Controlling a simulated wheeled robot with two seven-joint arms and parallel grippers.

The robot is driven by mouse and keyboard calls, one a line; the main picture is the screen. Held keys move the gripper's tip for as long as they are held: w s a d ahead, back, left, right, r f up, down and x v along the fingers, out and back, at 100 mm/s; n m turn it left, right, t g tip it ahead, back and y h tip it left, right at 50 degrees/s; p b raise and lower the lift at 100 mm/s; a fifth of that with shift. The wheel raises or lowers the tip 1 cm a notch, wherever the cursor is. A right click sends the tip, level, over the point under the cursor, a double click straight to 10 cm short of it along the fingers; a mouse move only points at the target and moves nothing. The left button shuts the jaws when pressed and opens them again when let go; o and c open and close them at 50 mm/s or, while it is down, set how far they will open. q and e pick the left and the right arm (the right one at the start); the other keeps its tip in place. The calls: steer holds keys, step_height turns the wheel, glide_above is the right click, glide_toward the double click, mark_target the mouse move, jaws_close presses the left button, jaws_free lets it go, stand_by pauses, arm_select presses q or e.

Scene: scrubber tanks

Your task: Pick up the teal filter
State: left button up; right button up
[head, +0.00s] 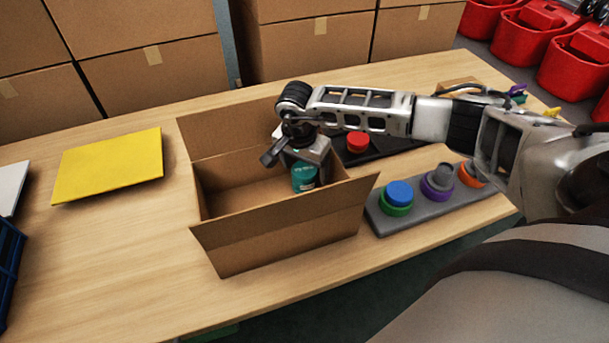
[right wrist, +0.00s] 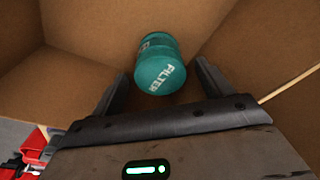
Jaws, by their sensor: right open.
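The teal filter (head: 304,177) stands inside the open cardboard box (head: 290,233), near its right end. In the right wrist view the filter (right wrist: 160,65) is a teal cylinder with white "FILTER" lettering, just beyond the fingertips. My right gripper (head: 284,158) reaches down into the box, close to the filter and partly in front of it. In the right wrist view its two fingers (right wrist: 160,85) are spread apart and nothing is held between them. My left gripper is not in view.
A grey tray (head: 412,208) with blue, purple and orange round pieces stands right of the box. A dark tray with a red piece (head: 357,142) lies behind it. A yellow panel (head: 110,165) lies left on the table.

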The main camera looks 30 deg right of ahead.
steer(key=shift+f, duration=0.6)
steer(key=c, duration=1.1)
steer(key=shift+o, duration=0.2)
steer(key=shift+r, duration=0.1)
